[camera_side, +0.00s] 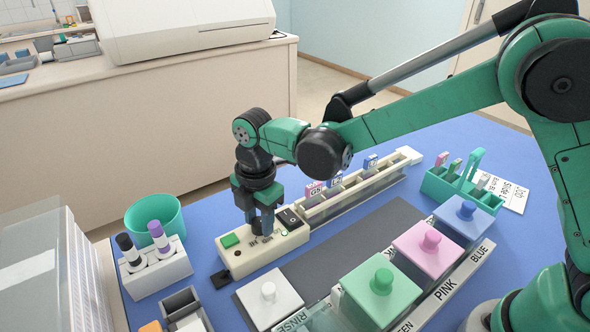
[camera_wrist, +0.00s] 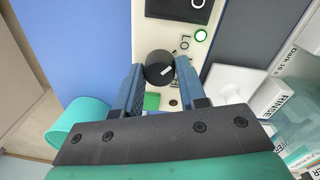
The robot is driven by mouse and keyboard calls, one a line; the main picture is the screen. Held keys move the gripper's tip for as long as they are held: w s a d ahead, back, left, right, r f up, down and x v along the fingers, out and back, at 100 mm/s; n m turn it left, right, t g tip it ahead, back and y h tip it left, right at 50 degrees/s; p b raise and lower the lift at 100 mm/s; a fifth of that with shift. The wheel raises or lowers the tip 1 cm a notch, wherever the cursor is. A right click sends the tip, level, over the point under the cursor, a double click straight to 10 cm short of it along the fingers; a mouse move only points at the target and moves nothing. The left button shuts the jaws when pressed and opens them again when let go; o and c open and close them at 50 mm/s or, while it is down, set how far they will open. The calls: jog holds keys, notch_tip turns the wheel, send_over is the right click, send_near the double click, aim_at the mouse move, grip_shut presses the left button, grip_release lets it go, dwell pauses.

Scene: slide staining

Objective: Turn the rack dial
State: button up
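The rack dial is a round black knob with a white mark (camera_wrist: 160,67) on the cream control end (camera_side: 283,249) of the long slide rack. In the wrist view it sits between the two blue fingers of my gripper (camera_wrist: 161,72), which appear to touch it on both sides. In the side view my gripper (camera_side: 260,222) points straight down over the control end, and its fingers mostly hide the dial. "LO" lettering and a lit green ring (camera_wrist: 201,35) lie beside the dial. A green button (camera_side: 229,240) and a black switch panel (camera_side: 290,218) flank it.
Slides with coloured labels stand in the rack (camera_side: 352,198). Lidded staining jars in white (camera_side: 268,298), green (camera_side: 372,296), pink (camera_side: 428,252) and blue (camera_side: 465,222) stand at the right. A teal cup (camera_side: 150,211) and a bottle holder (camera_side: 157,272) stand left of the rack.

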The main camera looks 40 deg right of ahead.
jog(key=o, duration=0.4)
jog(key=shift+r, duration=0.1)
jog(key=shift+s+r, duration=0.15)
jog(key=shift+r, duration=2.6)
